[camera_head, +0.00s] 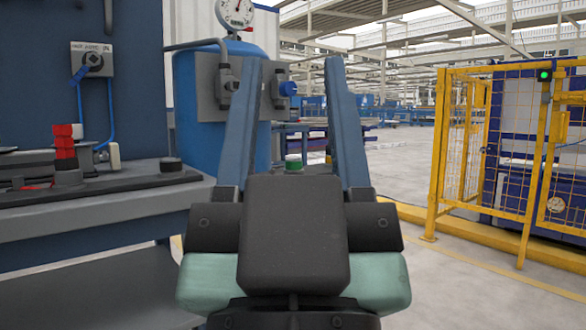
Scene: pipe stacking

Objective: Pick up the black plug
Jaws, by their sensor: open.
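My gripper (293,66) is in the middle of the view with its two long blue fingers spread apart and nothing held between them. A short black cylinder (171,164) stands on the right part of the workbench top, left of my gripper and apart from it. A second dark round piece (68,176) sits further left on the bench, below a red stacked piece (64,140). Either dark piece may be the black plug; I cannot tell which.
The workbench (110,206) fills the lower left. A blue tank (196,110) with a gauge (236,12) stands behind my fingers. A small green-topped object (293,162) shows between them. A yellow fence (440,150) stands at right, with clear floor before it.

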